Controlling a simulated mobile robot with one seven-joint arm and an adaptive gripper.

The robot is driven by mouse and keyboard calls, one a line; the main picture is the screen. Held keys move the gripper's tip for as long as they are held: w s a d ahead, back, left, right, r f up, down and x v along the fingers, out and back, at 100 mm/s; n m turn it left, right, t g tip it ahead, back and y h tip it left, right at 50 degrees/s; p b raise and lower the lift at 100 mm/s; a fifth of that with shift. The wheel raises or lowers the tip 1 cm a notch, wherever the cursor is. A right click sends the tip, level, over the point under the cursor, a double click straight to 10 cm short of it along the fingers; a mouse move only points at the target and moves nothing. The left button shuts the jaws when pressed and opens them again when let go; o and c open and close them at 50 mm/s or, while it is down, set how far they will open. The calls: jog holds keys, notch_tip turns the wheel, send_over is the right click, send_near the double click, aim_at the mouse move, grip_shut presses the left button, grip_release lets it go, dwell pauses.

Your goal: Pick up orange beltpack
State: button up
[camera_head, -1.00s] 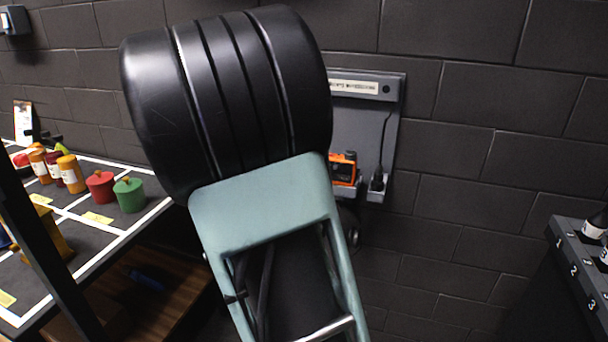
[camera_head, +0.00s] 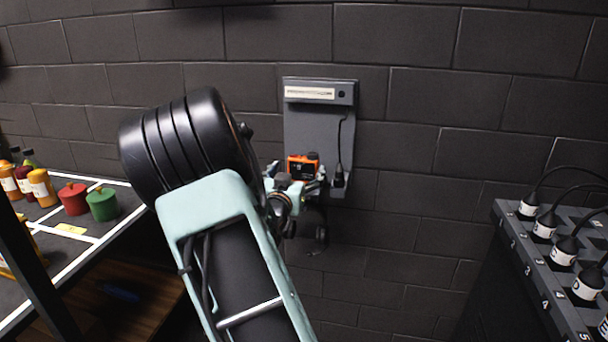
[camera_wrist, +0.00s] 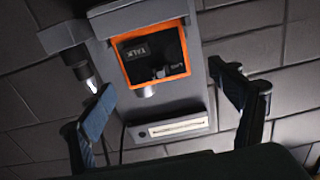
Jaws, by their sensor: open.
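The orange beltpack (camera_head: 302,168) sits at the lower part of a grey wall-mounted holder (camera_head: 318,115), with an orange rim around a dark face. In the wrist view the beltpack (camera_wrist: 152,54) is near the top centre, with "TALK" lettering on its dark face. My gripper (camera_head: 297,188) is in front of the beltpack in the head view. In the wrist view my gripper (camera_wrist: 165,95) is open and empty, one finger on each side of the holder. The beltpack lies beyond the fingertips, between their lines; I cannot tell the exact gap.
A black plug on a cable (camera_head: 339,176) hangs right of the beltpack; it also shows in the wrist view (camera_wrist: 88,74). A numbered rack (camera_head: 540,265) with several plugs stands at right. A table (camera_head: 112,218) with red and green pots is at left. Dark brick wall lies behind.

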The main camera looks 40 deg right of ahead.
aim_at(302, 164)
jog(key=shift+x, duration=2.65)
jog(key=shift+s+r, duration=0.1)
jog(key=shift+s, duration=0.05)
jog(key=c, duration=1.5)
